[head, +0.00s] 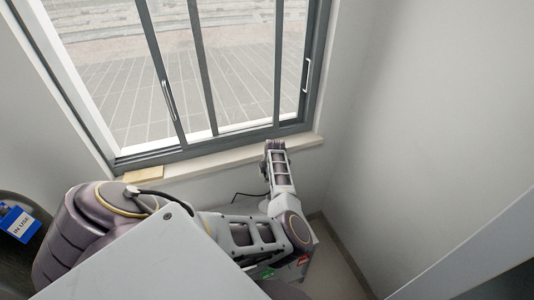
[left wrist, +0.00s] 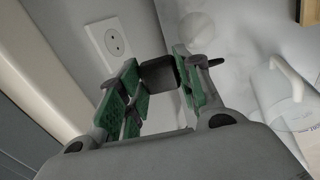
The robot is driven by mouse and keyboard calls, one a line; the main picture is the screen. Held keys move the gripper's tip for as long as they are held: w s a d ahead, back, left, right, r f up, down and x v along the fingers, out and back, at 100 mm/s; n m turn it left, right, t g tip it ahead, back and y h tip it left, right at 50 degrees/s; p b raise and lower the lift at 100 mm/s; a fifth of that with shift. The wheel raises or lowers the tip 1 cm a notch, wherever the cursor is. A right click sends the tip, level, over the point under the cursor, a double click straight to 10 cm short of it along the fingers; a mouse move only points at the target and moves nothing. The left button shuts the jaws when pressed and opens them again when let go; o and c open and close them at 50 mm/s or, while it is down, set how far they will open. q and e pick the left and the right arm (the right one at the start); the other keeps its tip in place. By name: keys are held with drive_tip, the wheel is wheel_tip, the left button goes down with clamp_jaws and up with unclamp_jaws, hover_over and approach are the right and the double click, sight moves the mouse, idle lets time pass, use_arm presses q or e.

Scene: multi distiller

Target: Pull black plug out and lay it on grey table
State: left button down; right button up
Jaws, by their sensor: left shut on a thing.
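The black plug (left wrist: 158,75) sits between the green-padded fingers of my left gripper (left wrist: 160,82) in the left wrist view. The gripper is shut on it. A white wall socket (left wrist: 108,42) with two holes shows beyond the fingers, its face uncovered, and the plug appears apart from it. In the head view my left gripper (head: 274,148) is near the window sill and the plug is too small or hidden to make out. A dark cord (head: 250,194) shows left of my forearm. My right gripper is not in view.
A window with a pale sill (head: 200,180) lies behind my arm, with a wooden block (head: 143,174) on the sill. A blue "IN USE" tag (head: 19,223) is at the far left. A white handled object (left wrist: 285,105) stands at the right of the wrist view.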

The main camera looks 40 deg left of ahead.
use_arm(q)
drive_tip(key=s+a, duration=0.4)
drive_tip(key=s, duration=0.5)
drive_tip(key=shift+s, duration=0.4)
idle(1.0)
drive_tip(key=shift+f, duration=0.35)
drive_tip(key=shift+s+f+b, duration=0.1)
drive_tip(key=shift+f+b, duration=4.95)
drive_tip(key=shift+f, duration=2.2)
drive_tip(key=shift+f, duration=0.15)
